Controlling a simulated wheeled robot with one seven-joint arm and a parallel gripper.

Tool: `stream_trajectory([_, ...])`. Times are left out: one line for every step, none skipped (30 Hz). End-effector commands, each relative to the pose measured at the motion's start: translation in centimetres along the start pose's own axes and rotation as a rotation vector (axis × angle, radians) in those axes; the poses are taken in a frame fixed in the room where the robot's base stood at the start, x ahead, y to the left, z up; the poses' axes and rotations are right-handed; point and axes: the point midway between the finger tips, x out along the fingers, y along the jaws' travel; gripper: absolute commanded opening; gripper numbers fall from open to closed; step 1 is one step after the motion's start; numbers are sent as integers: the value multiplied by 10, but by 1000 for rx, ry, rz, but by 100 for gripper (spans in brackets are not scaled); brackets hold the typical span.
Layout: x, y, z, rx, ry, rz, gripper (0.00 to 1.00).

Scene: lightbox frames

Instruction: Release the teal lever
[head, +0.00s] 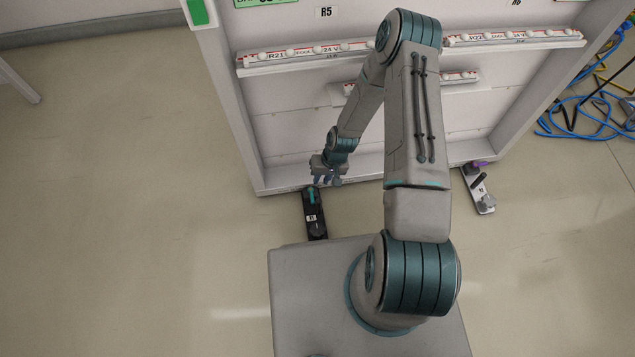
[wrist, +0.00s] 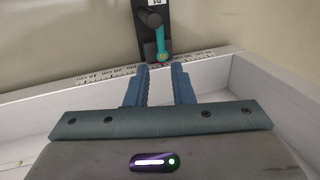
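The teal lever (head: 311,195) is on a black floor plate (head: 316,226) at the foot of the light-grey frame. In the wrist view the teal lever (wrist: 161,42) hangs from a grey knob on the black plate (wrist: 170,11), its end pointing down towards my fingers. My gripper (head: 327,181) is just above and beside the lever's end in the head view. In the wrist view my gripper (wrist: 159,68) has its two blue fingers apart with nothing between them. The lever's end shows just beyond the gap; I cannot tell whether a finger touches it.
The frame's bottom rail (head: 365,172) runs close under my gripper, with a ruled edge (wrist: 105,74) in the wrist view. A second plate with a purple lever (head: 475,166) stands to the right. Blue cables (head: 590,115) lie at the far right.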

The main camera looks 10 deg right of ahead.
Motion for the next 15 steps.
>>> stream_trajectory([-12,-1,0,0,0,0,22])
stream_trajectory([-16,-1,0,0,0,0,22])
stream_trajectory([-20,0,0,0,0,0,22])
stream_trajectory([-23,0,0,0,-1,0,22])
stream_trajectory([-25,0,0,0,-2,0,22])
stream_trajectory([-27,0,1,0,-2,0,22])
stream_trajectory([-28,0,1,0,-2,0,22])
stream_trajectory([-29,0,1,0,-3,0,22])
stream_trajectory([-30,0,1,0,-3,0,22])
stream_trajectory([-30,0,1,0,-2,0,22])
stream_trajectory([-30,0,1,0,-2,0,22])
stream_trajectory([-30,0,1,0,-2,0,22])
stream_trajectory([-30,0,1,0,-2,0,22])
stream_trajectory([-30,0,1,0,-2,0,22])
stream_trajectory([-30,0,1,0,-2,0,22])
